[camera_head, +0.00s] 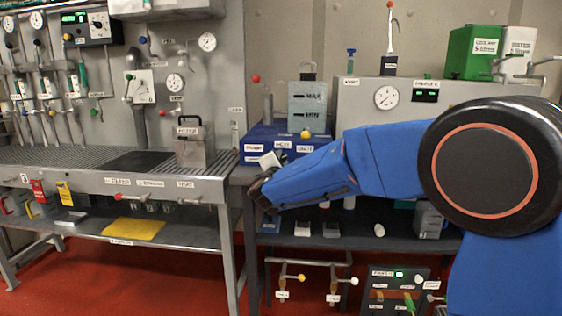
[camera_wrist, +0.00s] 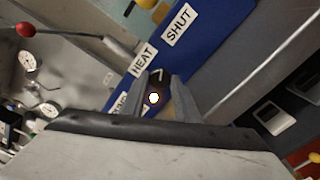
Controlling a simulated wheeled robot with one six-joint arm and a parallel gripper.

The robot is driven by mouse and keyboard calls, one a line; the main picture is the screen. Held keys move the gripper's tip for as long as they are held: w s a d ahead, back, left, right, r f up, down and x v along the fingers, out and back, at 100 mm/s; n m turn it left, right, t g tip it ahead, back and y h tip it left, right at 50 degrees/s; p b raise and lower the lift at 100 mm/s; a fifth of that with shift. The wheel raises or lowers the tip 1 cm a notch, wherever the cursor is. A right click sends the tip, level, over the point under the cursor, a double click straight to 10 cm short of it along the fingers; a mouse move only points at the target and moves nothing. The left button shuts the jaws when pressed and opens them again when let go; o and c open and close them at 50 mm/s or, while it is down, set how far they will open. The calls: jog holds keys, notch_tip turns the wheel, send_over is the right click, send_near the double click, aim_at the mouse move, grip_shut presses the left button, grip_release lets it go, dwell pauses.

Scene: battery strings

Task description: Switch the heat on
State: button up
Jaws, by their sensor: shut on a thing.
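A blue unit (camera_head: 262,133) with white labels on its front stands on the right bench. In the wrist view its blue front (camera_wrist: 205,45) carries a label HEAT (camera_wrist: 143,58), a label SHUT (camera_wrist: 178,26) and a third, mostly hidden label. My gripper (camera_head: 262,189) is at the front of this unit. In the wrist view my gripper (camera_wrist: 160,95) is shut on a small dark switch (camera_wrist: 157,78) just below the HEAT label. A bright white spot shows between the fingers. The switch's exact position is hard to tell.
A grey container (camera_head: 306,106) stands on the blue unit, with a yellow knob (camera_head: 306,134) at its foot. A red-tipped lever (camera_wrist: 70,35) is close by in the wrist view. A steel bench (camera_head: 100,180) is at the left; red floor (camera_head: 190,285) is clear in front.

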jog(key=shift+f, duration=0.1)
jog(key=o, duration=1)
jog(key=s, duration=1.7)
jog(key=shift+s+a, duration=0.25)
